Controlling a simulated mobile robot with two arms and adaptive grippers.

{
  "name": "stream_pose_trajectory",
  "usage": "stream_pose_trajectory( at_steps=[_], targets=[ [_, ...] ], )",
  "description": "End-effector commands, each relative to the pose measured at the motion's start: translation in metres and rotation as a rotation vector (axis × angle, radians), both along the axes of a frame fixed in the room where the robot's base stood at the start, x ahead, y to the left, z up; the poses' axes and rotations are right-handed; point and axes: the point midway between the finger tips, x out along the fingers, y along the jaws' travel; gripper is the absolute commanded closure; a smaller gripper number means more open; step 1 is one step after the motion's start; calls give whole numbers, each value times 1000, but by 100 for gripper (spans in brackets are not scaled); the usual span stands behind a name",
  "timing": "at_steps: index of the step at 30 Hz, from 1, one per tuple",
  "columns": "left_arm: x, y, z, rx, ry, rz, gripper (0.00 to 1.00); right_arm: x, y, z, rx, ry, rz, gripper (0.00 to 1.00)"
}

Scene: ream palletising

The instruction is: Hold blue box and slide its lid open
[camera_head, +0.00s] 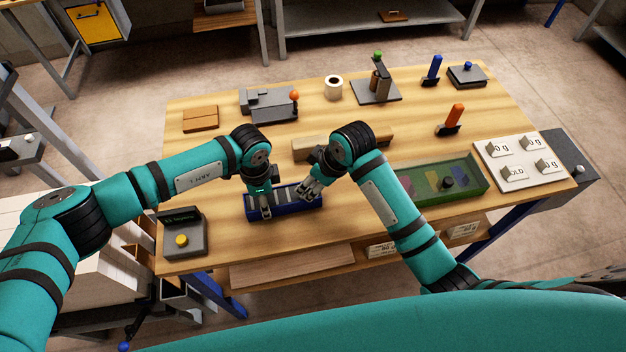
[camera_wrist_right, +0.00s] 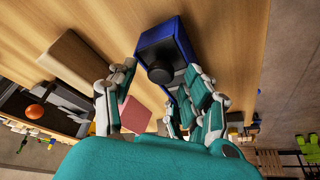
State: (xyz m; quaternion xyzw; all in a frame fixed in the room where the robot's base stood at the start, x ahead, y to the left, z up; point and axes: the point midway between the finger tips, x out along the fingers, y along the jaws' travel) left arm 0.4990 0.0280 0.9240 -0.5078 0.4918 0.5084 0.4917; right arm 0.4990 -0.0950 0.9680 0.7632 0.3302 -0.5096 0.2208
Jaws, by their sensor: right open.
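The blue box (camera_head: 312,201) lies on the wooden table, long side left to right, with pale grey segments along its top. In the right wrist view the blue box (camera_wrist_right: 182,38) shows a grey face and a black round knob (camera_wrist_right: 159,75). My right gripper (camera_head: 308,190) is at the box's right end. Its fingers (camera_wrist_right: 157,80) are apart, with the knob in view between them; contact is unclear. My left gripper (camera_head: 266,208) points down at the box's left part. Whether its fingers are closed on the box is hidden. I cannot tell how far the lid is open.
A wooden block (camera_head: 315,147) lies just behind the box. A green tray (camera_head: 478,178) is to the right, and a grey device with a yellow button (camera_head: 181,240) is front left. Other fixtures stand along the back. Bare tabletop lies in front of the box.

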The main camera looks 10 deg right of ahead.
Motion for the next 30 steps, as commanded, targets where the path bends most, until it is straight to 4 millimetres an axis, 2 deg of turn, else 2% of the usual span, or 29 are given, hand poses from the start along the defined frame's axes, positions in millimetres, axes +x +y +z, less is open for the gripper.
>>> stream_pose_trajectory(
  at_steps=[7, 18, 27, 30],
  targets=[
    [0, 0, 0, -1, 0, 0, 85, 0, 0, -1, 0, 0, 0, 51],
    [0, 0, 0, -1, 0, 0, 85, 0, 0, 0, 0, 1, 0, 99],
    [0, 0, 0, -1, -1, 0, 85, 0, -1, 0, -1, 1, 0, 100],
    [0, 0, 0, -1, -1, 0, 85, 0, -12, -1, -3, 1, -1, 100]
  ],
)
